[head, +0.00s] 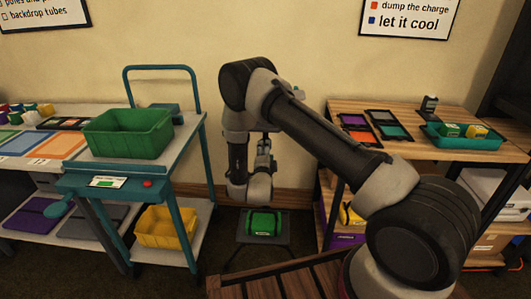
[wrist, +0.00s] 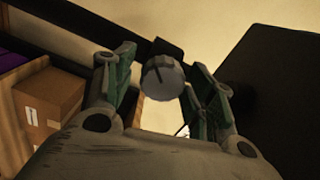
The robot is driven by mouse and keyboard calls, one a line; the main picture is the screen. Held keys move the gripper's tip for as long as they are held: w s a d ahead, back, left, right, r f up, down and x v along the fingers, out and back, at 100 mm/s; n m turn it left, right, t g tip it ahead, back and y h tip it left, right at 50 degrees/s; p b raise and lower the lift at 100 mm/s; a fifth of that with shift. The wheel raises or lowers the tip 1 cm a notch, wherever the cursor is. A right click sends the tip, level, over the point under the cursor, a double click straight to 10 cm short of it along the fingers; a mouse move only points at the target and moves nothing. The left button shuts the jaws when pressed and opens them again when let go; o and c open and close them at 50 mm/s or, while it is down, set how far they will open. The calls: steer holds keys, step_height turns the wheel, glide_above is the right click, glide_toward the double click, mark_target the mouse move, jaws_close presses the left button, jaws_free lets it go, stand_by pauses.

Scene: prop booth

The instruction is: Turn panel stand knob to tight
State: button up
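The knob (wrist: 163,80) is a round grey dial with a dark line on its face. It sits on a dark bar (wrist: 82,24) that crosses the wrist view. My gripper (wrist: 158,62) is open, with one green-lined finger on each side of the knob. A gap shows on both sides, and whether the knob is within fingertip depth I cannot tell. In the head view my gripper (head: 264,148) is beyond my arm's elbow, near the back wall. I cannot make out the knob there. No tight marking is readable.
A dark panel (wrist: 275,80) fills the right of the wrist view. A cardboard box (wrist: 50,98) sits on a shelf at left. In the head view, a teal cart with a green bin (head: 128,133) stands left, a wooden shelf (head: 345,106) right, a low stand with a green object (head: 263,224) below.

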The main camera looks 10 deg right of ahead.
steer(key=v, duration=1.2)
steer(key=shift+r, duration=0.1)
